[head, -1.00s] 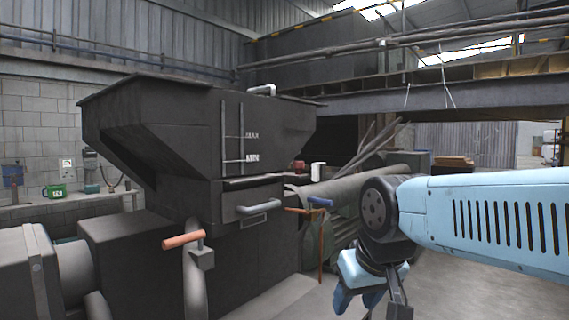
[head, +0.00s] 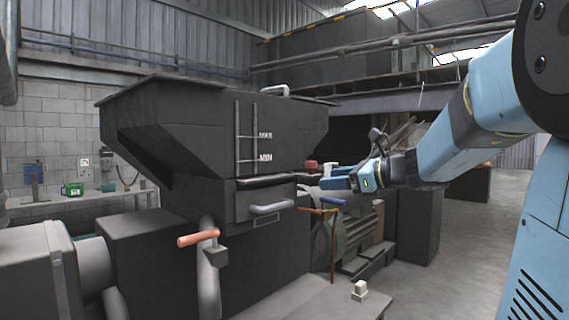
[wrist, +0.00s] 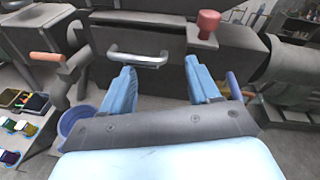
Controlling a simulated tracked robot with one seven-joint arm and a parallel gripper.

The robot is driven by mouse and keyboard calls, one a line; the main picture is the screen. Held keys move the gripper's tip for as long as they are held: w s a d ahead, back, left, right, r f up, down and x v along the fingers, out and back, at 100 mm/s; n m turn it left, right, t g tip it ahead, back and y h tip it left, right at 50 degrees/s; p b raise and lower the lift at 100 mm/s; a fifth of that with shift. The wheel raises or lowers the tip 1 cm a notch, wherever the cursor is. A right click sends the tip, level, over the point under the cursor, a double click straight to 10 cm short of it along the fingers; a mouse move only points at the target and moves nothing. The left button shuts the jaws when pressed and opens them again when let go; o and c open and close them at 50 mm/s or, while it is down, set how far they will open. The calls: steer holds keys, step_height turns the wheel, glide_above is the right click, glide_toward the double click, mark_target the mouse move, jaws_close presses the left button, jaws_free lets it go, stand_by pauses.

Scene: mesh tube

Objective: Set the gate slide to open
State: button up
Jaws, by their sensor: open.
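The gate slide shows in the head view as a dark plate with a pale grey bar handle (head: 270,208) under the black hopper (head: 210,135). In the wrist view the handle (wrist: 138,58) lies ahead, left of centre, beyond the fingertips. My gripper (head: 332,180) is to the right of the handle and higher in the head view. In the wrist view its two blue fingers (wrist: 160,68) are spread apart with nothing between them. They appear apart from the handle. How far the slide is drawn out is hard to tell.
An orange-handled lever (head: 198,238) stands left of the slide. A blue-handled lever (head: 332,201) stands close to the gripper on the right. A red knob (wrist: 208,22) is ahead, right of the handle. A blue basin (wrist: 76,122) sits lower left. Open floor lies at right.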

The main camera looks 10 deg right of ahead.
mark_target(306, 174)
steer(key=w+d+r+m+t, duration=0.3)
steer(key=w+d+m, duration=0.1)
steer(key=d, duration=0.1)
steer(key=x, duration=1.3)
steer(key=shift+a+f, duration=0.15)
steer(key=shift+a, duration=0.2)
jaws_close()
